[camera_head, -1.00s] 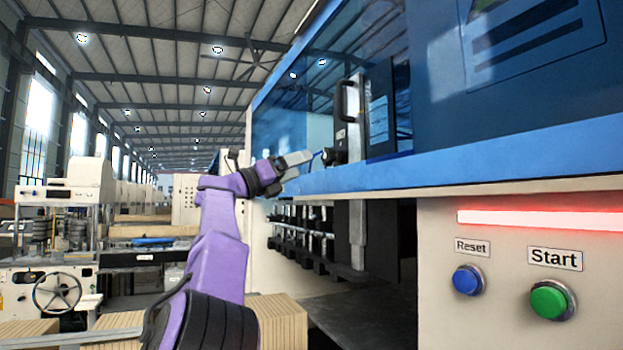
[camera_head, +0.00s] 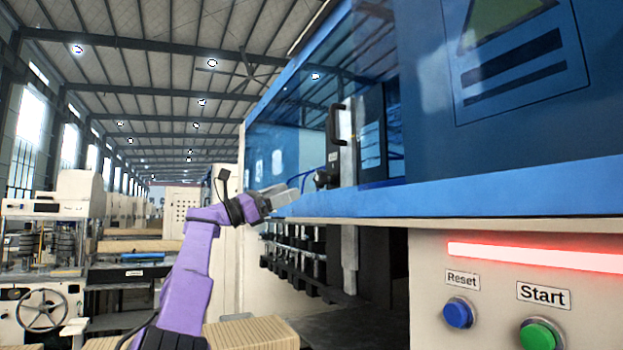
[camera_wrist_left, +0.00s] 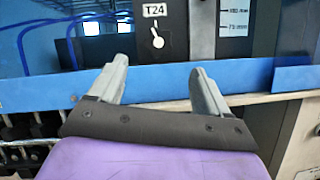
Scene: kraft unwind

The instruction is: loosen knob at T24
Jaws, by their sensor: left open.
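The T24 label (camera_wrist_left: 155,10) is on a dark panel at the top of the left wrist view. My left gripper (camera_wrist_left: 157,70) is open and empty. Its two grey fingers stand apart below the knob in that view, not touching it. In the head view my left gripper (camera_head: 285,196) is at the blue machine edge, to the left of and a little below a dark fitting (camera_head: 326,178) on the upright slide. My right gripper is not in view.
A blue rail (camera_head: 450,200) runs along the machine opening, and a black handle (camera_head: 336,124) stands above the fitting. Blue hoses (camera_wrist_left: 75,45) hang left of the panel. Reset (camera_head: 458,313) and Start (camera_head: 540,335) buttons are at the lower right.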

